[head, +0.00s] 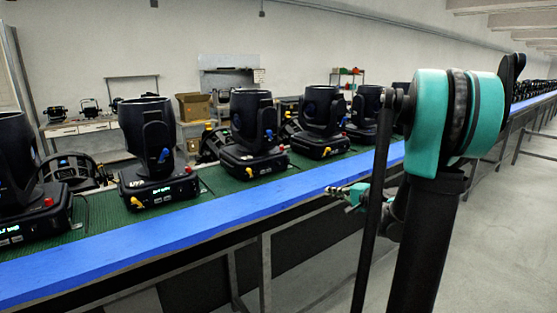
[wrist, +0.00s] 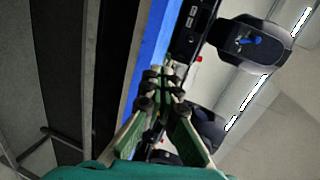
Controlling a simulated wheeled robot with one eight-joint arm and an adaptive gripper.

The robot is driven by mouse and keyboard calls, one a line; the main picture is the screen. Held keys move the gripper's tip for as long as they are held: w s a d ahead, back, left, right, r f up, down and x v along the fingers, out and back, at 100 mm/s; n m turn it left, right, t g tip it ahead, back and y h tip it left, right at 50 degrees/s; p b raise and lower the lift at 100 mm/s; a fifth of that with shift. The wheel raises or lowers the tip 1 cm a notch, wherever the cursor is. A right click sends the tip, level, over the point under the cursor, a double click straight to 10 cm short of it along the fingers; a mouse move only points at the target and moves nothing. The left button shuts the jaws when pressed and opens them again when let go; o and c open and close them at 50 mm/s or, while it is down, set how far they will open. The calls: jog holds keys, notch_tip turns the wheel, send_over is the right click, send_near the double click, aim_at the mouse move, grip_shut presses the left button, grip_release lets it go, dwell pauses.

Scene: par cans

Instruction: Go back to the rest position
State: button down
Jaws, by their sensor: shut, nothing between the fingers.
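My gripper (head: 341,191) is in front of the blue edge of the bench in the head view, at about its height. It is small there and partly hidden by my own arm. In the wrist view my gripper (wrist: 161,75) has its green fingers together at the tips, with nothing between them. Black par cans (head: 252,135) stand upright in a row on the green bench top (head: 95,212).
The blue bench edge (head: 190,229) runs from front left to far right, on metal legs (head: 265,272). Behind it are a cardboard box (head: 194,106) and shelves.

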jog(key=s+a+f+n+g+h, duration=0.2)
jog(key=s+a+f+n+g, duration=0.1)
jog(key=s+a+f, duration=0.4)
jog(key=s+d+f+n+g+h, duration=0.2)
jog(key=s+f, duration=0.3)
jog(key=s, duration=0.6)
jog(key=s+d+f+n+g+h, duration=0.2)
jog(key=s+d+f+n+h, duration=0.2)
jog(key=s, duration=0.8)
jog(key=shift+d+f+n+g+h, duration=0.3)
jog(key=shift+d+f+g+h, duration=0.15)
jog(key=shift+h, duration=0.25)
jog(key=c, duration=2.2)
grip_release()
jog(key=shift+a, duration=0.1)
